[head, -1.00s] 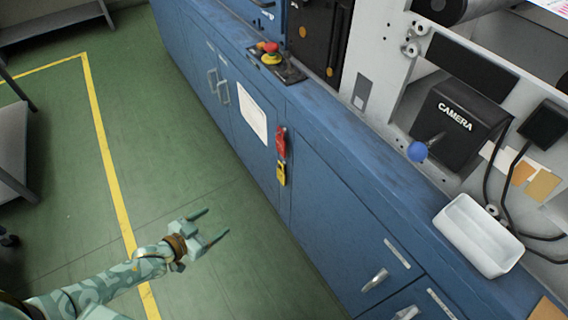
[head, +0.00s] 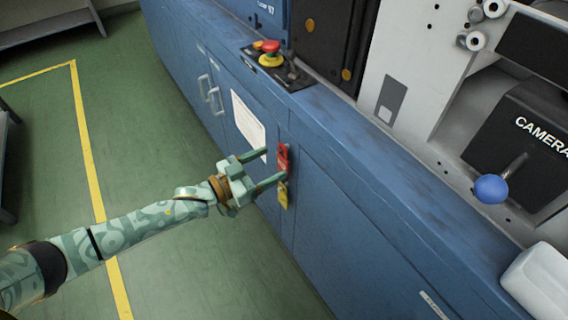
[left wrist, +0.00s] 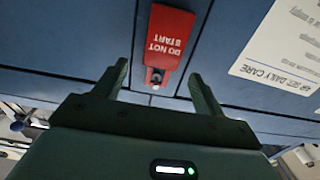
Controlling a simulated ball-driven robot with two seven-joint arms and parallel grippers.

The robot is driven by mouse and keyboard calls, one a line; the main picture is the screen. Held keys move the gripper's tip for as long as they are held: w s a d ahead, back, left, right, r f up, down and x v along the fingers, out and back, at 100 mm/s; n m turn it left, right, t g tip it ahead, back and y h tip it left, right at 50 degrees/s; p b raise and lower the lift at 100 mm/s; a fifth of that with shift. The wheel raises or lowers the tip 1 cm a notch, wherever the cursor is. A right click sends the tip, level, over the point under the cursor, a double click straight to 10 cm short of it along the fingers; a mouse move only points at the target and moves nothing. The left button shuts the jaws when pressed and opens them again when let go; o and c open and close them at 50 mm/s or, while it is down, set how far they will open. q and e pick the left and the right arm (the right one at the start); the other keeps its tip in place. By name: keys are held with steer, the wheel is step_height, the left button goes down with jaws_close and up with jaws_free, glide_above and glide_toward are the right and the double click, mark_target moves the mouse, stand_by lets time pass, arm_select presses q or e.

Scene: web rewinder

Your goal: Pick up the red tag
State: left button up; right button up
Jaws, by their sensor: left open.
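The red tag (head: 282,158) hangs on the front of the blue cabinet, above a yellow padlock (head: 283,195). In the left wrist view the red tag (left wrist: 168,38) reads "DO NOT START", upside down, and lies just beyond the fingertips, between their lines. My left gripper (head: 272,166) is open and empty, its fingers pointing at the cabinet front close to the tag. It also shows in the left wrist view (left wrist: 158,76). One finger partly covers the tag's lower part in the head view. My right gripper is not in view.
A white paper sheet (head: 248,124) is on the cabinet door left of the tag. A red emergency button (head: 270,47) sits on the ledge above. A blue ball knob (head: 491,189) and a white tray (head: 545,280) are at right.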

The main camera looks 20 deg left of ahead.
mark_target(281, 156)
arm_select(q)
steer(key=shift+w+d+f+b, duration=0.3)
steer(key=shift+w+d, duration=0.1)
steer(key=shift+w, duration=0.25)
steer(key=shift+w+d+f+b, duration=0.25)
steer(key=shift+w+d, duration=0.15)
steer(key=shift+w, duration=0.2)
steer(key=shift+w+d+r, duration=0.15)
steer(key=shift+d, duration=0.05)
steer(key=shift+r, duration=0.15)
steer(key=c, duration=1.1)
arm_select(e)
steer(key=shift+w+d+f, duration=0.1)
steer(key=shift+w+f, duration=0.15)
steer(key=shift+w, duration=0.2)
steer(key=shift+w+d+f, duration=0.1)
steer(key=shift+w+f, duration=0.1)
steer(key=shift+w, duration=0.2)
arm_select(q)
steer(key=shift+o, duration=0.2)
